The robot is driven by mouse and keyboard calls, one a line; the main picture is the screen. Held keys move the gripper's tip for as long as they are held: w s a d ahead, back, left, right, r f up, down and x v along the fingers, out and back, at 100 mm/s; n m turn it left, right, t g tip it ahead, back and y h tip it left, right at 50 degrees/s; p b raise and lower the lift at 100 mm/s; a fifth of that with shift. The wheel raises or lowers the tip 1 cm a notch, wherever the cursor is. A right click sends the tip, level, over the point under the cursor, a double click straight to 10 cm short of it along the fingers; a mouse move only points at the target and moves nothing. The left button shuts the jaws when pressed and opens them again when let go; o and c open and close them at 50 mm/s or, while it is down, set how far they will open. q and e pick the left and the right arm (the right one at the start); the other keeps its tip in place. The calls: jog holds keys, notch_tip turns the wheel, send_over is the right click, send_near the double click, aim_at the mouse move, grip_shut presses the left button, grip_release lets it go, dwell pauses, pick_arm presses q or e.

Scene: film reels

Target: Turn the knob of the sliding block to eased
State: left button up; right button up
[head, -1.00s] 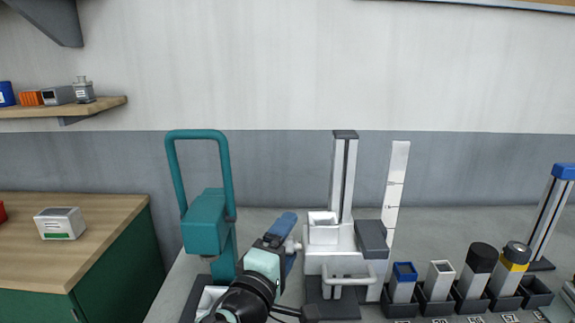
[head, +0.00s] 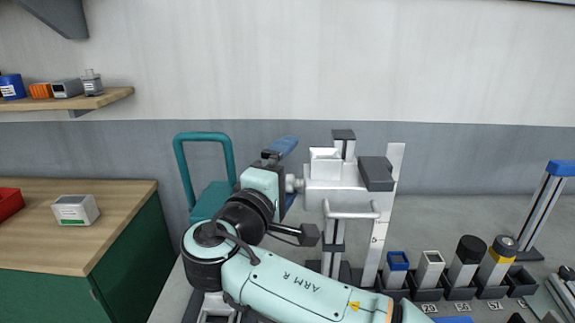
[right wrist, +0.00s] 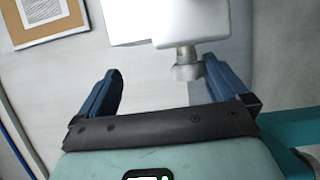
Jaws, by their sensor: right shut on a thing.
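The white sliding block (head: 335,188) sits raised on its upright grey post (head: 343,139) in the head view, with a dark grey box on its right side and a white bar handle in front. Its small grey knob (head: 293,184) sticks out on the left side; the knob also shows in the right wrist view (right wrist: 187,66). My right gripper (head: 284,174) is at the knob, its blue fingers on either side, shut on it. In the wrist view the knob lies nearer the right finger. I cannot see any mark showing the knob's setting. My left gripper is out of view.
A white ruler strip (head: 380,215) stands right of the block. Several sample blocks stand in dark holders (head: 427,292) at the right front. A teal handled frame (head: 205,190) is behind my right arm. A wooden-topped cabinet (head: 110,235) is at the left.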

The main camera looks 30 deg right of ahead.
jog(key=shift+s+r, duration=0.15)
jog(key=shift+r, duration=0.25)
jog(key=shift+c, duration=0.3)
jog(key=shift+s+a+f, duration=0.15)
jog(key=shift+s+a, duration=0.15)
jog(key=shift+a, duration=0.1)
jog(key=shift+s+a+f+b, duration=0.25)
jog(key=shift+a+f+b, duration=0.05)
jog(key=shift+a+b, duration=0.05)
jog(key=shift+c, duration=1)
jog(key=s+a+f+b, duration=0.1)
jog(key=s+a+f, duration=0.2)
jog(key=a, duration=0.2)
jog(key=shift+s+a+f+b, duration=0.15)
jog(key=shift+s+a+b, duration=0.1)
jog(key=shift+b, duration=0.1)
